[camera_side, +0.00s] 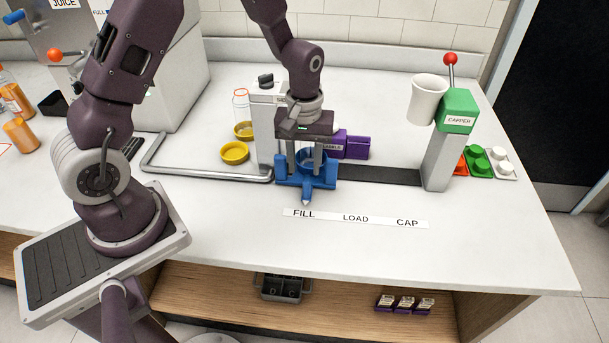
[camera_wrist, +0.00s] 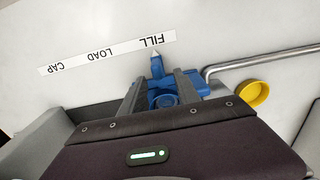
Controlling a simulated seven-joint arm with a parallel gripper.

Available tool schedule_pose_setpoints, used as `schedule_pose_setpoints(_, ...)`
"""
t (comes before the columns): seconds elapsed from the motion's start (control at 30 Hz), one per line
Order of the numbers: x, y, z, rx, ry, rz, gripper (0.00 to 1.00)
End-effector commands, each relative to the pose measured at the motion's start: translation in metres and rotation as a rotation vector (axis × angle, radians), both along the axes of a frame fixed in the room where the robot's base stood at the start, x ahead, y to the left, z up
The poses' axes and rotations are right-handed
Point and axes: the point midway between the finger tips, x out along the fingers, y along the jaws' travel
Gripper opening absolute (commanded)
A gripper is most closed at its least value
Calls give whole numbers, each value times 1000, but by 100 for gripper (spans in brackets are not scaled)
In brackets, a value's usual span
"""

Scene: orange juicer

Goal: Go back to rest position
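My gripper (camera_side: 305,162) points straight down over the blue holder (camera_side: 322,184) on the dark track, near the FILL mark. Its two fingers are spread apart. In the wrist view the fingers of my gripper (camera_wrist: 162,88) stand on either side of the holder's round middle, and the blue holder (camera_wrist: 157,66) shows between and beyond them. I cannot tell whether the fingers touch it. No bottle shows between the fingers.
A label strip (camera_side: 356,217) reads FILL, LOAD, CAP. The green capper (camera_side: 457,112) with a white cup (camera_side: 427,99) stands right. Yellow caps (camera_side: 235,152), purple label boxes (camera_side: 357,147) and a grey rail (camera_side: 205,173) are near. The front counter is clear.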

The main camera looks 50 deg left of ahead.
Motion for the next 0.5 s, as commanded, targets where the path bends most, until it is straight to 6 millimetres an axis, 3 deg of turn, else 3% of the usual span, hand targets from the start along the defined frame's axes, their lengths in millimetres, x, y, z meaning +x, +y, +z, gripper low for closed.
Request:
schedule_pose_setpoints(0.13, 0, 0, 15, 0, 0, 0, 38)
schedule_pose_setpoints(0.4, 0, 0, 17, 0, 0, -1, 38)
schedule_pose_setpoints(0.5, -2, -3, 38, 0, -28, -37, 38)
